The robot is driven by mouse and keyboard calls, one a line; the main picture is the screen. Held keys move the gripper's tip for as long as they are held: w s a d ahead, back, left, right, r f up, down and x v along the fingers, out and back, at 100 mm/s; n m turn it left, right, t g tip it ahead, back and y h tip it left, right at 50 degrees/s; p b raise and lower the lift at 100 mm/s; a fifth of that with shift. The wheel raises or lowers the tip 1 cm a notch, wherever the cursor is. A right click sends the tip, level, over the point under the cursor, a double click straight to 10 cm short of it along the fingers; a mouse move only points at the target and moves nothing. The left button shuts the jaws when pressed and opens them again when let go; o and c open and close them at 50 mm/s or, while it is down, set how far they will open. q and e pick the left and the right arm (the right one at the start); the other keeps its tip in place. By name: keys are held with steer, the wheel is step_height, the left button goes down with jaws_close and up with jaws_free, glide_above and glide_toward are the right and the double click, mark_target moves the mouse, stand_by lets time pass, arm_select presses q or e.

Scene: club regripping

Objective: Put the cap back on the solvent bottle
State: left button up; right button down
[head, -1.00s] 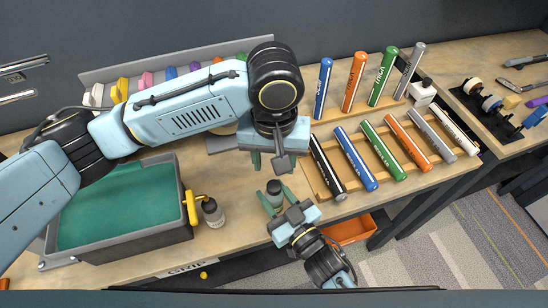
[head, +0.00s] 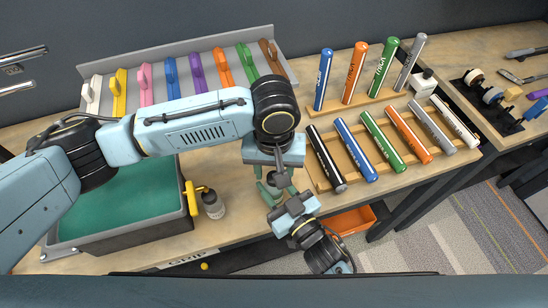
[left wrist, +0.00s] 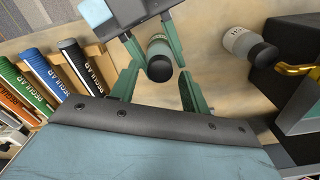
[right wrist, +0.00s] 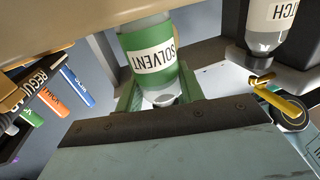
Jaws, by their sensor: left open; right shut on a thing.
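The solvent bottle (right wrist: 148,50), with a green label, is gripped by my right gripper (right wrist: 160,92); in the head view the right gripper (head: 272,190) holds it at the table's front edge. A dark round cap (left wrist: 159,68) shows on the bottle's top in the left wrist view; I cannot tell how firmly it sits. My left gripper (left wrist: 160,88) is open, its fingers on either side of the cap, apart from it. In the head view the left gripper (head: 275,178) is right above the bottle and partly hides it.
A second, black-capped bottle (head: 213,204) stands beside a grey tray (head: 130,237) with a green inside and a yellow handle. Coloured grips lie in a wooden rack (head: 322,175) on the right. An orange bin (head: 350,222) is below the table edge.

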arm_select(q)
steer(key=shift+f, duration=0.55)
steer(key=c, duration=1)
steer(key=m, duration=0.4)
steer(key=shift+m, duration=0.3)
jaws_close()
steer(key=m, duration=0.5)
steer(key=shift+m, duration=0.3)
steer(key=m, duration=0.5)
steer(key=shift+m, duration=0.3)
steer(key=m, duration=0.5)
steer(key=o, duration=1.1)
jaws_free()
steer(key=shift+c, duration=0.2)
